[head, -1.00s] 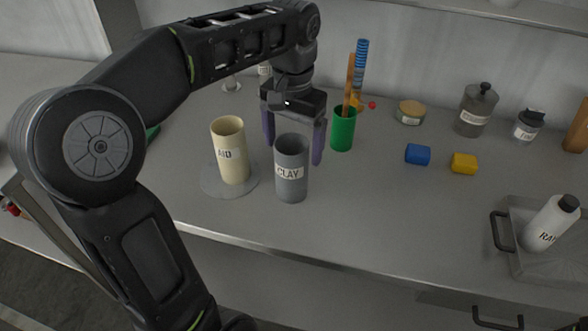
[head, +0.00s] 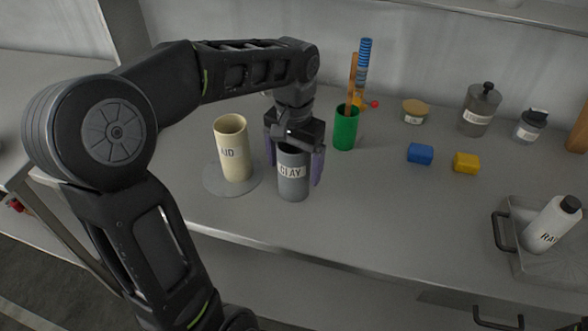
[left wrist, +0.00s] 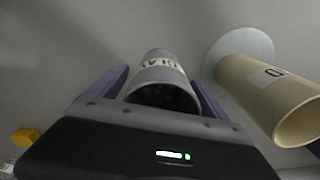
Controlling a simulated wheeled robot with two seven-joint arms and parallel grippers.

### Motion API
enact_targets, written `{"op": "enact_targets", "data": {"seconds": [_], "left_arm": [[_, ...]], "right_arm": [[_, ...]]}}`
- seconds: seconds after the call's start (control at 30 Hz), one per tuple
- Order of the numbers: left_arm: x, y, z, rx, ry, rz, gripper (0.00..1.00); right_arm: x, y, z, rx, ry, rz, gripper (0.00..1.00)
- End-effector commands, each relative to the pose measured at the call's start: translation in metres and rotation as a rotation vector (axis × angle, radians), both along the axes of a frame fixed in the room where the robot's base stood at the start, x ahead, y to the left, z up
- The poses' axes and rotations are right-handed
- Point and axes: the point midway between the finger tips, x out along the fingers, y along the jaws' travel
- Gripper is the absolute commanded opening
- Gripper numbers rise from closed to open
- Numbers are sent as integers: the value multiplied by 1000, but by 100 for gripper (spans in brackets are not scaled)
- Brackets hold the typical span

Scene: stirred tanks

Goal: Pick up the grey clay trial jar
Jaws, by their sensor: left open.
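The grey clay jar (head: 293,184) stands upright on the bench in the head view, its label reading CLAY. In the left wrist view the jar (left wrist: 163,72) lies between the two purple fingers, its open mouth towards the camera. My left gripper (head: 296,166) is open and comes down over the jar, one finger on each side. In the left wrist view a narrow gap shows beside the jar at the fingers (left wrist: 160,88); contact is hard to tell. The gripper body hides part of the jar's rim in the head view. My right gripper is not in view.
A cream jar (head: 233,158) stands on a round grey disc (head: 212,184) close left of the clay jar. A green cup (head: 345,132) with tall sticks stands behind right. Blue (head: 420,153) and yellow (head: 466,162) blocks lie farther right. The bench front is clear.

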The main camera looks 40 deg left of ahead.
Motion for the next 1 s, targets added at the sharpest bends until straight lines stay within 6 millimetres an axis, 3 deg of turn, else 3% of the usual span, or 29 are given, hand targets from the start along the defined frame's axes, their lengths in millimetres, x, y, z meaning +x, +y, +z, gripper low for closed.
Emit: {"op": "enact_targets", "data": {"seconds": [0.17, 0.7, 1.0], "left_arm": [[0, 0, -13, -1, 0, 0, 88], [0, 0, -13, -1, -1, 0, 88], [0, 0, -13, -1, -1, 0, 65]], "right_arm": [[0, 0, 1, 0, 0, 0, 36], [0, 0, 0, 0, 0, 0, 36], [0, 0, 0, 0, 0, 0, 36]]}}
